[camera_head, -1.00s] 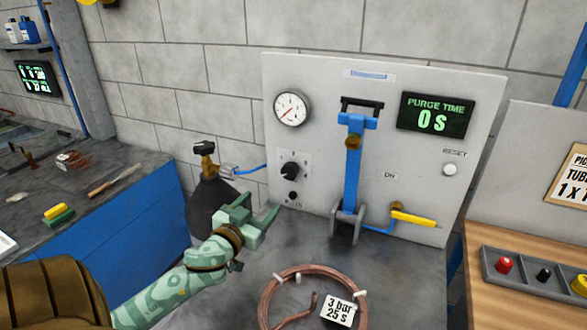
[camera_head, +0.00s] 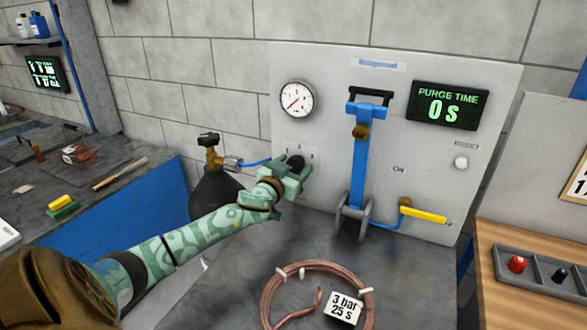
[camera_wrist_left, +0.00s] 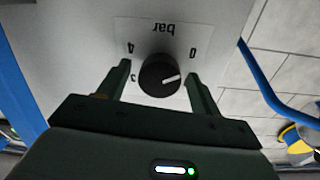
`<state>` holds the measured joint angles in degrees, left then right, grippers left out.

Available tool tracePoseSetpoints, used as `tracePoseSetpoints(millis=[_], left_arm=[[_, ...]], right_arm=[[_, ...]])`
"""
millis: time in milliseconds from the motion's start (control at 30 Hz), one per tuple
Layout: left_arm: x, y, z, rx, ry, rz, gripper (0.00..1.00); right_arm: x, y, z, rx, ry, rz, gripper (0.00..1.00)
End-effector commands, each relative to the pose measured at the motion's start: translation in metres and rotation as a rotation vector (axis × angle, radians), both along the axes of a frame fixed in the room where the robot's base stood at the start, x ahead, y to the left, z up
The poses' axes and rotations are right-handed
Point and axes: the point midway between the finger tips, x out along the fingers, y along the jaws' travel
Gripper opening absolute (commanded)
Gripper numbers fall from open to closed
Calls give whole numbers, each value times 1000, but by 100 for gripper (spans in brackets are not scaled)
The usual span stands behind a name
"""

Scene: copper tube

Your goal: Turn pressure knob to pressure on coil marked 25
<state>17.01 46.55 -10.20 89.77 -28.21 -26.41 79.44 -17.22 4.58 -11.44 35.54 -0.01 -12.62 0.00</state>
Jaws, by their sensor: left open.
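The black pressure knob (camera_head: 296,162) sits on the grey panel (camera_head: 330,110), partly hidden by my left gripper (camera_head: 290,176). In the left wrist view, the knob (camera_wrist_left: 160,76) with its white pointer line lies between the two open fingers of the left gripper (camera_wrist_left: 157,85), apparently without contact. The scale plate reads "bar" with 0 and 4, upside down in that view. The round gauge (camera_head: 297,98) is above the knob, its red needle toward the lower left. The copper coil (camera_head: 270,292) lies on the bench with a tag (camera_head: 343,308) reading "3 bar 25 s". My right gripper is out of view.
A blue lever (camera_head: 358,160) and a yellow-handled valve (camera_head: 422,215) are right of the knob. The display (camera_head: 449,106) reads "PURGE TIME 0 s". A dark gas bottle (camera_head: 214,185) stands left of the panel. A tray (camera_head: 540,272) holds caps at right.

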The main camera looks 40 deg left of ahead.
Motion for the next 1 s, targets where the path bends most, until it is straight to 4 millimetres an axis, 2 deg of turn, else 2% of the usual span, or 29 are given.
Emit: tracePoseSetpoints(millis=[133, 167, 300, 333, 667, 1000], left_arm=[[0, 0, 0, 0, 0, 0, 65], [0, 0, 0, 0, 0, 0, 62], [0, 0, 0, 0, 0, 0, 23], [0, 0, 0, 0, 0, 0, 20], [-1, 0, 0, 30, 9, 0, 20], [-1, -1, 2, 229, 74, 1, 20]], right_arm=[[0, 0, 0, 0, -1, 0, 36], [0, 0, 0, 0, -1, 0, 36], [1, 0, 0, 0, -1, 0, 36], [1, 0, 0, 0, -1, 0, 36], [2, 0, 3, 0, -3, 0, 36], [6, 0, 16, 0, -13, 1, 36]])
